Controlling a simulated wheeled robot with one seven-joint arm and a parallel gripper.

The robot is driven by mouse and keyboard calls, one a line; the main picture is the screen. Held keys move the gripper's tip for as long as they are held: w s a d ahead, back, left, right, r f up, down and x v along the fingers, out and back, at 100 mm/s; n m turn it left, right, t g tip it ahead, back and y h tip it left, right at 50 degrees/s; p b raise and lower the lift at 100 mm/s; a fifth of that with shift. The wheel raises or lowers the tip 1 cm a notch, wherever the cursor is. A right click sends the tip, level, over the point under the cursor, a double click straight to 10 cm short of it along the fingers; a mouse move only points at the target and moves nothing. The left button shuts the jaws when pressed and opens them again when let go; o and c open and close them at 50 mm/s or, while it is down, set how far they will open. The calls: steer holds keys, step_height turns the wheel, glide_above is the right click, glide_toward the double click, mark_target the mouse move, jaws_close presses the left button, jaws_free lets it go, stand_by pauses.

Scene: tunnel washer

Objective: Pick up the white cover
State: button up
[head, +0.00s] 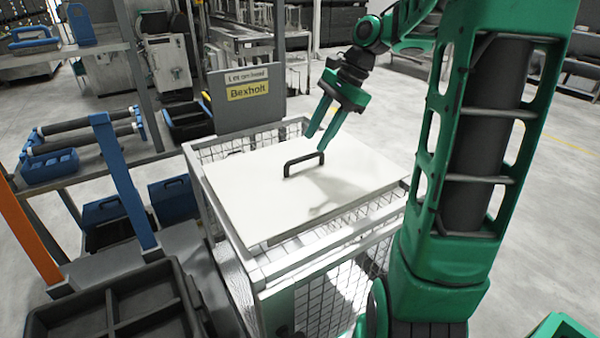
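The white cover (345,190) is a flat panel lying on top of a wire-mesh cage (262,277). A black bar handle (304,163) stands up near the middle of the cover. My gripper (325,142) is above the cover, close to the handle on its upper right side. Its two green fingers are apart and point down to the left. Nothing shows between them. From this view I cannot tell the exact gap between the fingers and the handle.
A sign panel (247,92) reading "Bexholt" stands behind the cage. A rack with blue items (50,167) is at the left. A dark divided tray (120,310) is at the lower left. Open floor (560,190) lies to the right.

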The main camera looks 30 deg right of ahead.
mark_target(308, 155)
steer(key=shift+a+x, duration=0.1)
steer(key=shift+x, duration=1.4)
steer(key=shift+a+x, duration=0.15)
steer(key=shift+x, duration=1.3)
steer(key=shift+s, duration=0.1)
steer(key=shift+r, duration=0.1)
jaws_close()
